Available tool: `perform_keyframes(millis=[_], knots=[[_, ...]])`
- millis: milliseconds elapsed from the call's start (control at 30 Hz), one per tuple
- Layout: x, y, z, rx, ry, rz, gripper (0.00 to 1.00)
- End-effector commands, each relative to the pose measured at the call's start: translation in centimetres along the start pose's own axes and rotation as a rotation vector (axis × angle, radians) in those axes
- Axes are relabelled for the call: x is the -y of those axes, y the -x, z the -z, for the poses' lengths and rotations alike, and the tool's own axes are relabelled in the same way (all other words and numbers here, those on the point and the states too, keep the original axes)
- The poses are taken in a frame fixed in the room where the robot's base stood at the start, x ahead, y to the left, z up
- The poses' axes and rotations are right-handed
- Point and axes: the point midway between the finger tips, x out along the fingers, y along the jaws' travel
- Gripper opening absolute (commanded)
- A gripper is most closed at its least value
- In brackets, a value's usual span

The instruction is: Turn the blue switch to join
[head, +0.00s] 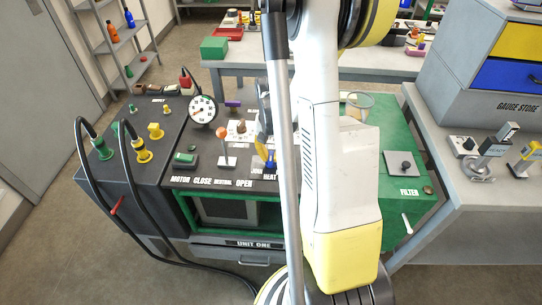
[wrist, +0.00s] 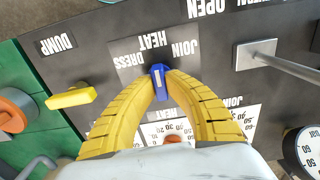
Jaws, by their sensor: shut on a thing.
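The blue switch (wrist: 158,82) stands on the dark panel in the wrist view, with its narrow end toward the upside-down HEAT and JOIN labels. The DRESS label is to the left of these. My gripper (wrist: 159,84) has its two yellow fingers closed on the switch from both sides. The switch's base is partly hidden by the fingers, and I cannot tell exactly which label it points to. In the head view my gripper (head: 264,157) is low over the panel, and my arm hides much of this area.
A lever with an orange knob (head: 222,135) stands left of my gripper in the head view. A round gauge (head: 203,111) is farther left. In the wrist view a yellow handle (wrist: 71,97) is near the DUMP label, and a grey lever (wrist: 256,54) is to the right.

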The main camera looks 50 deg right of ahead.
Motion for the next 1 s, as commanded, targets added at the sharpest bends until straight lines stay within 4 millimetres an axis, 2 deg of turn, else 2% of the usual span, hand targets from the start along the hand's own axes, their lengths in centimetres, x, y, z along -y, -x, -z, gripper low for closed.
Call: perform_keyframes(millis=[267, 1000], knots=[[0.00, -0.07, 0.00, 0.000, -0.135, 0.000, 0.00], [-0.02, -0.05, -0.04, 0.000, -0.736, -0.001, 0.00]])
